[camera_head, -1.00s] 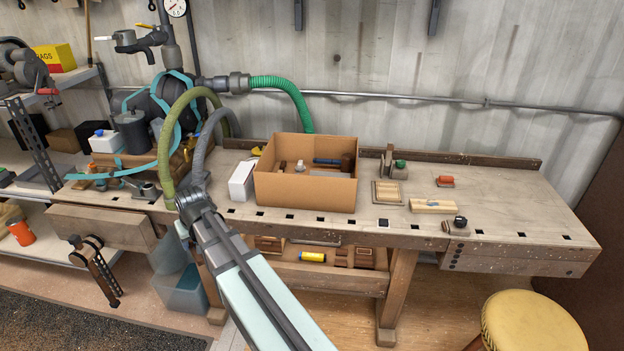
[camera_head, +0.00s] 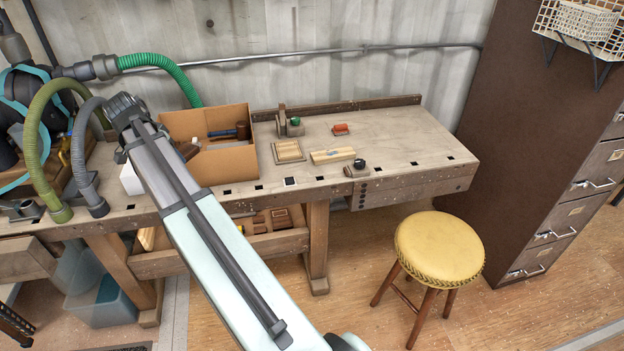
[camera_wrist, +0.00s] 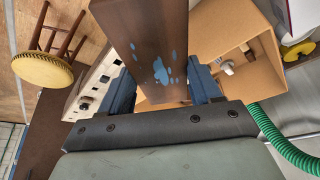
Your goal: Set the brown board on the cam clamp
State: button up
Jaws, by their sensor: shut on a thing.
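The brown board (camera_wrist: 150,40) fills the top middle of the wrist view, with pale blue paint spots on its face. My gripper (camera_wrist: 162,88) is shut on it, one dark blue finger on each side. The board is held in the air. I cannot tell for sure which thing is the cam clamp. A small block with a dark round knob (camera_head: 358,165) sits at the bench's front edge. A wooden piece with a green knob (camera_head: 294,122) stands farther back.
The workbench (camera_head: 400,140) has free room at its right end. An open cardboard box (camera_head: 225,164) with tools stands near my arm. A slatted wooden piece (camera_head: 288,151), a pale wood block (camera_head: 332,155) and a red-orange item (camera_head: 341,129) lie nearby. A yellow stool (camera_head: 438,245) stands in front.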

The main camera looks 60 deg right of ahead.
jog(key=s+d+f+m+g, duration=0.1)
jog(key=s+d+m, duration=0.2)
jog(key=s+d, duration=0.75)
jog(key=s+d+f+m+g+y, duration=0.15)
jog(key=s+d+m, duration=0.25)
jog(key=s+d, duration=0.65)
jog(key=s+d+f+m+g, duration=0.1)
jog(key=s+d+f+m, duration=0.15)
jog(key=s+d, duration=0.75)
jog(key=shift+m, duration=0.45)
jog(key=shift+w+d+f, duration=0.65)
jog(key=shift+f, duration=0.85)
jog(key=shift+w+d+f, duration=0.6)
jog(key=shift+w+f, duration=0.05)
jog(key=shift+f, duration=0.8)
jog(key=shift+w+d+f, duration=0.65)
jog(key=shift+f, duration=0.85)
jog(key=shift+f, duration=0.6)
jog(key=o, duration=1.1)
jog(key=shift+o, duration=0.2)
jog(key=shift+r, duration=0.1)
jog(key=shift+r, duration=0.55)
jog(key=v, duration=1.2)
jog(key=shift+w+f, duration=0.1)
